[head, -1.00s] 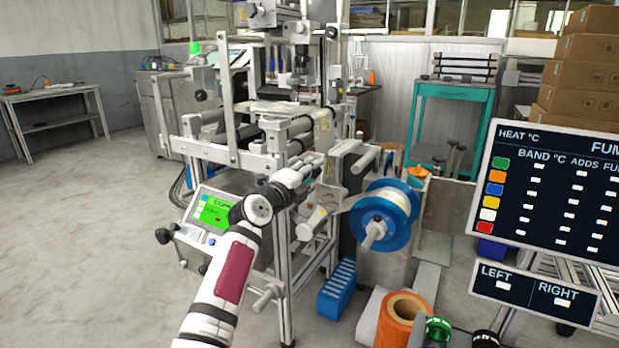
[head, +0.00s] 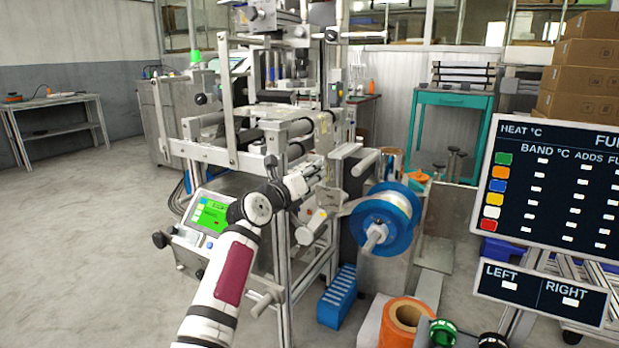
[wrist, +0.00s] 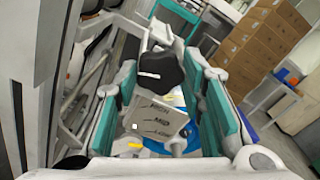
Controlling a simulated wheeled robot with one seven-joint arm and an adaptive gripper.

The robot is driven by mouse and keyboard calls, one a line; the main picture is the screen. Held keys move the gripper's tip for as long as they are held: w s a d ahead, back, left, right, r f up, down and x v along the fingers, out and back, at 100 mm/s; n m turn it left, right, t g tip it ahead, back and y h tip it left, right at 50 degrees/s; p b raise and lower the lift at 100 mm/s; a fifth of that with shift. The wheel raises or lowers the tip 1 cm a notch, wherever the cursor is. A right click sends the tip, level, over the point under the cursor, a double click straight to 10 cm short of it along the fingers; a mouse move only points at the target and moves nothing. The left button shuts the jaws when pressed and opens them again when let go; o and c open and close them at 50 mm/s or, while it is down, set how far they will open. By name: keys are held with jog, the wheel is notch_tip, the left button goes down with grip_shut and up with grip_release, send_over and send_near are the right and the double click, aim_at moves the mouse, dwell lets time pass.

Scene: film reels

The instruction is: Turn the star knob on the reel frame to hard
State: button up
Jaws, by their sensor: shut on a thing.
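The black star knob (wrist: 166,72) shows in the wrist view, with a white pointer mark on its face. My gripper (wrist: 160,78) has its two teal-padded fingers on either side of the knob and is shut on it. Below the knob is a pale label plate (wrist: 155,118) with several lines of small lettering; the middle one looks like MID, the others are hard to read. In the head view my gripper (head: 310,186) is at the front right of the reel frame (head: 262,135), and the knob is hidden there.
A blue reel (head: 385,215) sits just right of my gripper. A dark board (head: 560,190) stands at the right. The floor at left is clear.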

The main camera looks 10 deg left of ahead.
jog(key=shift+f+m, duration=0.15)
jog(key=shift+m, duration=1.05)
jog(key=o, duration=1.1)
jog(key=shift+o, duration=0.2)
jog(key=shift+s, duration=0.1)
jog(key=v, duration=1.2)
